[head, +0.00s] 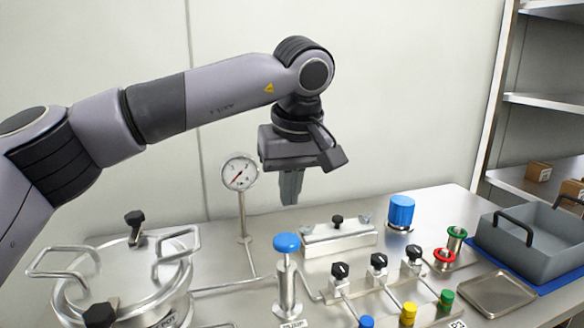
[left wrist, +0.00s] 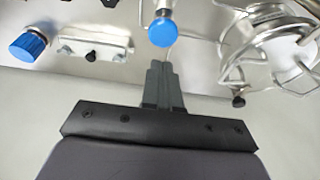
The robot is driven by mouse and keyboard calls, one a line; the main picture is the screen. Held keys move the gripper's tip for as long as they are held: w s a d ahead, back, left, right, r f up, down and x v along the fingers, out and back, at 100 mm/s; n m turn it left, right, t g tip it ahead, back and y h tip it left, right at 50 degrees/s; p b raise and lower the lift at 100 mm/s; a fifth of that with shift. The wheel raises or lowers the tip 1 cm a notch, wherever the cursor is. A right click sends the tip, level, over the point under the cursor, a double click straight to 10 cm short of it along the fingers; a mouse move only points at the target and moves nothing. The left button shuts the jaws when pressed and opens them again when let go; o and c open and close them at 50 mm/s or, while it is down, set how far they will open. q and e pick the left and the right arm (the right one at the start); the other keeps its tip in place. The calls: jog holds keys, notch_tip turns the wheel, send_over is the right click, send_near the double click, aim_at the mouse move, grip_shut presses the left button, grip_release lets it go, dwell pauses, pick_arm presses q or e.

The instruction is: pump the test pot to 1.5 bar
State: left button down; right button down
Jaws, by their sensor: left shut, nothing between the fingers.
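The test pot (head: 140,278) is a steel vessel with wire handles and black clamp knobs at the front left of the bench; it also shows at the right of the left wrist view (left wrist: 283,45). A pump (head: 287,290) with a round blue knob (head: 286,243) stands right of the pot; the knob shows in the left wrist view (left wrist: 162,32) just beyond my fingertips. A round gauge (head: 239,171) on a post stands behind; its needle is red, its reading too small to tell. My left gripper (head: 290,201) is shut and empty, pointing down above the pump's far side. My right gripper is not in view.
Several black-handled valves (head: 378,262) with coloured knobs stand right of the pump. A steel box (head: 338,237) and a blue cylinder (head: 401,212) are behind them. A grey crate (head: 530,245) and shallow tray (head: 487,294) lie at the right, near shelving.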

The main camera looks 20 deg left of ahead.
aim_at(288, 241)
pick_arm(q)
jog(key=x, duration=0.4)
jog(key=s+x, duration=0.1)
jog(key=x, duration=0.1)
jog(key=shift+w+d+f, duration=0.15)
jog(key=shift+d+f, duration=0.1)
jog(key=shift+f, duration=0.3)
notch_tip(288, 241, down, 4)
jog(key=shift+b, duration=0.85)
jog(key=shift+f, duration=0.2)
